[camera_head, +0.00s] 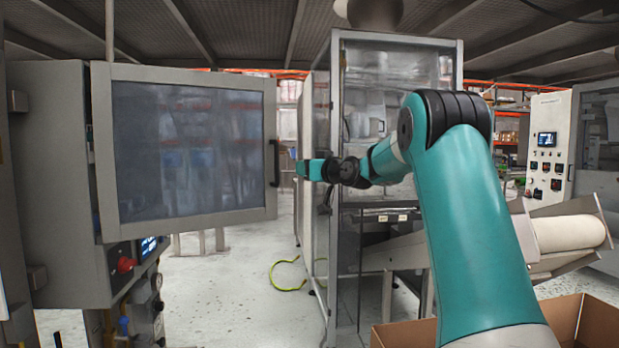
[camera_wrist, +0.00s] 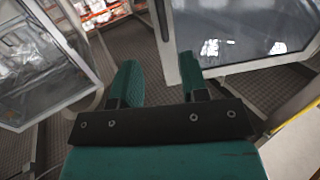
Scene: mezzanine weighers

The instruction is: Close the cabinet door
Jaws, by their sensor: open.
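The grey cabinet (camera_head: 50,190) stands at the left in the head view. Its door (camera_head: 190,218), a light frame around a dark glossy pane, stands open and reaches out to the right of the cabinet body. A dark handle (camera_head: 274,163) is on the door's right edge. My gripper (camera_head: 301,169) is just right of the handle at about its height, seemingly apart from it. In the wrist view my gripper (camera_wrist: 158,62) has its two teal fingers spread with nothing between them. A framed pane (camera_wrist: 240,30) is close to the right finger; I cannot tell whether it is the door.
A tall glazed enclosure (camera_head: 392,70) stands behind my arm. A cardboard box (camera_head: 590,318) is at the bottom right. A yellow-green hose (camera_head: 287,275) lies on the floor beyond the door. A red knob (camera_head: 125,264) sits on the panel below the door.

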